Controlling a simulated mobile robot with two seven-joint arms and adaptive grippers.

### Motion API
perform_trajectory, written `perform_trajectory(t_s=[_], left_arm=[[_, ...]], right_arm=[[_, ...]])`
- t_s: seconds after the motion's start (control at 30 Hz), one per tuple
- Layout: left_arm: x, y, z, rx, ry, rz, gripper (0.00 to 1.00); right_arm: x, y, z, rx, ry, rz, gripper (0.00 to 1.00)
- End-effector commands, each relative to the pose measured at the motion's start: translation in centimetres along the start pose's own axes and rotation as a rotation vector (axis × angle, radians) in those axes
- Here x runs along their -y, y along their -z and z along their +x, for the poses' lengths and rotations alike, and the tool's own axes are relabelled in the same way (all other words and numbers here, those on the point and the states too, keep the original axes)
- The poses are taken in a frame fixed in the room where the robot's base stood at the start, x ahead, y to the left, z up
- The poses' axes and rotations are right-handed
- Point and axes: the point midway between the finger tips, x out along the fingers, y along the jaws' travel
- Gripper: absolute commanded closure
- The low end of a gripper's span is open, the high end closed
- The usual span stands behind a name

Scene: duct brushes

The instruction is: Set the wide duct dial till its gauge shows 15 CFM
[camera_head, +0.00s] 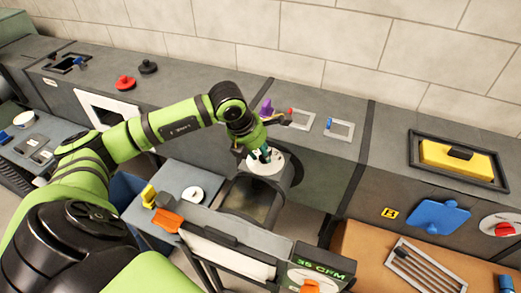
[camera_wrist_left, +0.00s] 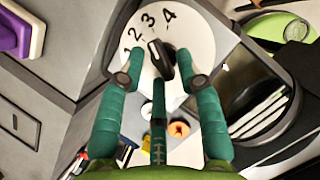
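A white round dial (camera_wrist_left: 185,35) numbered 1 to 4 fills the upper middle of the left wrist view, with a black pointer knob (camera_wrist_left: 160,58) at its centre. In the head view this white dial (camera_head: 278,165) sits on top of a grey duct. A gauge (camera_head: 320,266) with green figures appears to read 35 CFM at the lower right. My left gripper (camera_head: 264,155) is over the dial. In the wrist view its teal fingers (camera_wrist_left: 158,80) are spread around the knob, apart from each other. I cannot tell whether any finger touches it. My right gripper is not in view.
An orange knob (camera_head: 310,287) is below the gauge. A purple object (camera_head: 267,107) stands just behind my gripper. A blue-grey table (camera_head: 180,178) with a small white dial is at left of the duct. A yellow block (camera_head: 455,158) lies in a black tray at right.

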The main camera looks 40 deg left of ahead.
Motion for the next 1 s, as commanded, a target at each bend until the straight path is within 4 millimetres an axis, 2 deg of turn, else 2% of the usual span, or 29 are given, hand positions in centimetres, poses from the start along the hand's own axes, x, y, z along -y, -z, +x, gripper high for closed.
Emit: perform_trajectory(t_s=[0.07,0.47,1.0], left_arm=[[0.0,0.0,0.0,0.0,0.0,0.0,1.0],[0.1,0.0,0.1,0.002,-0.014,-0.034,1.0],[0.6,0.1,0.2,0.004,-0.142,-0.346,1.0]], right_arm=[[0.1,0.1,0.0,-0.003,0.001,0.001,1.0],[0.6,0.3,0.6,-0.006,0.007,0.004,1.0],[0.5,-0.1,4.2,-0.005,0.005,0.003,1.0]])
